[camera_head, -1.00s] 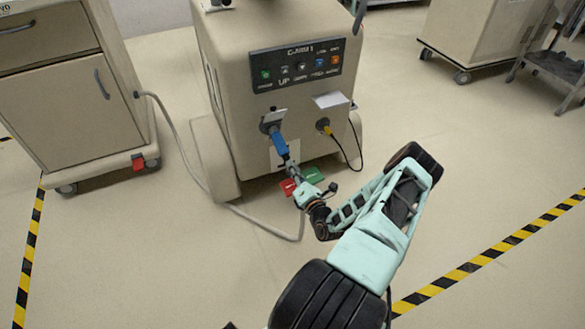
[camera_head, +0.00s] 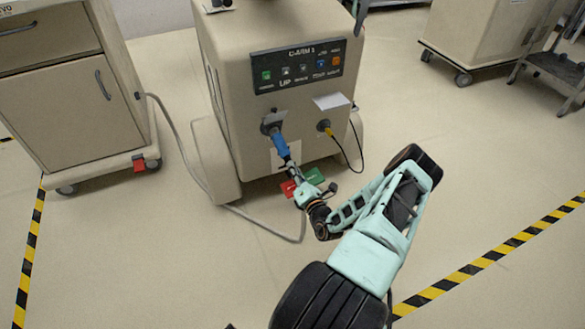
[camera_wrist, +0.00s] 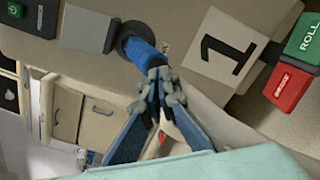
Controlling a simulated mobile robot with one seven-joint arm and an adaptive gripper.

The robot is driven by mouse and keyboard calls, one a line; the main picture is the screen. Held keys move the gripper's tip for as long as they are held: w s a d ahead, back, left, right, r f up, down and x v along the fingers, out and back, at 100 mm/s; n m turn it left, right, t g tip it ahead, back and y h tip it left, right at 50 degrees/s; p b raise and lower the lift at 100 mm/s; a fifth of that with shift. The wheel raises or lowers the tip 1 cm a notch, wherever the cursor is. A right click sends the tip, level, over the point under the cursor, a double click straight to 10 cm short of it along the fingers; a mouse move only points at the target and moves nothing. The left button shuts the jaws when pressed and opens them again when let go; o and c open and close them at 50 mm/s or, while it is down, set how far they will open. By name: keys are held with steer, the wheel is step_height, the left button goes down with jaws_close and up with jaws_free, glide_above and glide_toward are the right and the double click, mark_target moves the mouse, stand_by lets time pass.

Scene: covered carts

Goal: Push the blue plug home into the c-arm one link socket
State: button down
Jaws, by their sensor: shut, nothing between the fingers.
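The blue plug (camera_head: 281,146) sits at the dark round socket (camera_head: 268,125) on the front of the c-arm one cabinet. It slants down towards me, with its front end at the socket mouth. How deep it sits I cannot tell. My gripper (camera_head: 289,167) is at the plug's rear end. In the wrist view the plug (camera_wrist: 141,52) points into the socket ring (camera_wrist: 129,34). My gripper's fingertips (camera_wrist: 161,76) are shut together against or just behind its rear end and hide part of it. A grey socket cover (camera_wrist: 88,29) stands open beside the ring.
A yellow plug with a black cable (camera_head: 325,127) is on the cabinet's right side. A grey cable (camera_head: 190,165) runs from the left cart (camera_head: 80,95) over the floor towards my gripper. Red (camera_head: 289,188) and green (camera_head: 314,176) pedals lie below.

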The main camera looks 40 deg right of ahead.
steer(key=shift+s+a+r+p, duration=0.2)
steer(key=shift+s, duration=0.3)
steer(key=shift+s+a+r+p, duration=0.15)
steer(key=shift+s+r+p, duration=0.05)
steer(key=shift+s, duration=0.3)
step_height(320, 180, up, 10)
steer(key=shift+w, duration=0.2)
steer(key=s+d+f+n+g+y+p, duration=0.1)
steer(key=s+f+n+g+y+p, duration=0.25)
steer(key=f, duration=0.65)
steer(key=w, duration=0.1)
steer(key=w+t+b, duration=0.1)
steer(key=w, duration=0.1)
steer(key=w+m+t+y, duration=0.1)
steer(key=shift+w+d+f+b, duration=0.1)
steer(key=shift+w+f+b, duration=0.1)
steer(key=shift+f+b, duration=0.15)
steer(key=shift+w+d, duration=0.15)
steer(key=shift+w, duration=0.5)
